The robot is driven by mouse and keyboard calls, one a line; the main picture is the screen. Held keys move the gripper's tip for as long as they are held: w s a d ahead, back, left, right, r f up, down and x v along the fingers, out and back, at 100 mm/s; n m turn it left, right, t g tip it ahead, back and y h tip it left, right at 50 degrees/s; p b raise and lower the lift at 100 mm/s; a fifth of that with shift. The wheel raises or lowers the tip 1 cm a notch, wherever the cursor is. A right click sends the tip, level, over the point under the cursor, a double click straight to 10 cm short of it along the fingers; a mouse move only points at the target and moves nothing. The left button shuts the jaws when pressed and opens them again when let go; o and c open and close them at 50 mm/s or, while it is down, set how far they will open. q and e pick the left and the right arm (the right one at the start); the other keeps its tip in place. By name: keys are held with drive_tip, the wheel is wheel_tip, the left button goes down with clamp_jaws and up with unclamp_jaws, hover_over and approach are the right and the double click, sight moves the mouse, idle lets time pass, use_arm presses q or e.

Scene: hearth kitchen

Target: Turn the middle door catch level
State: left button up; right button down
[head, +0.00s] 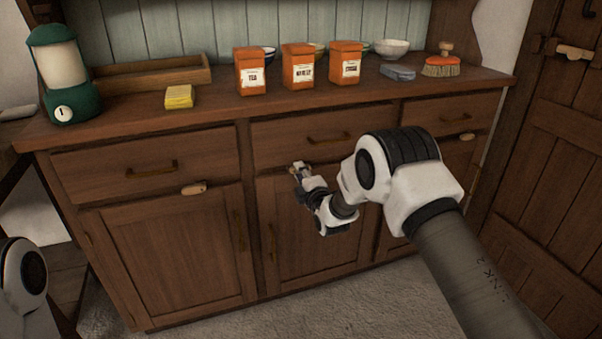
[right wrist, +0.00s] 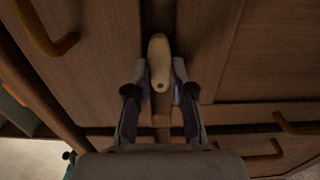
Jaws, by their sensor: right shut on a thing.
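The middle door catch (right wrist: 158,60) is a pale wooden turn-piece on the rail above the middle door (head: 312,235). In the right wrist view it lies lengthwise along the narrow rail between drawer and door, so it looks about level. My right gripper (right wrist: 159,72) has one finger on each side of the catch and is shut on it. In the head view the right gripper (head: 299,170) is at the top of the middle door, and its fingers mostly hide the catch. My left gripper is out of view.
A left catch (head: 194,189) and a right catch (head: 467,137) sit level on the same rail. Drawer handles (head: 152,168) stick out above. The worktop holds orange tins (head: 298,68), a green lantern (head: 66,75), a yellow sponge (head: 179,97) and a brush (head: 441,66).

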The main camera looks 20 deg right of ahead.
drive_tip(key=c, duration=1)
unclamp_jaws()
drive_tip(key=s, duration=1.2)
drive_tip(key=shift+d, duration=0.2)
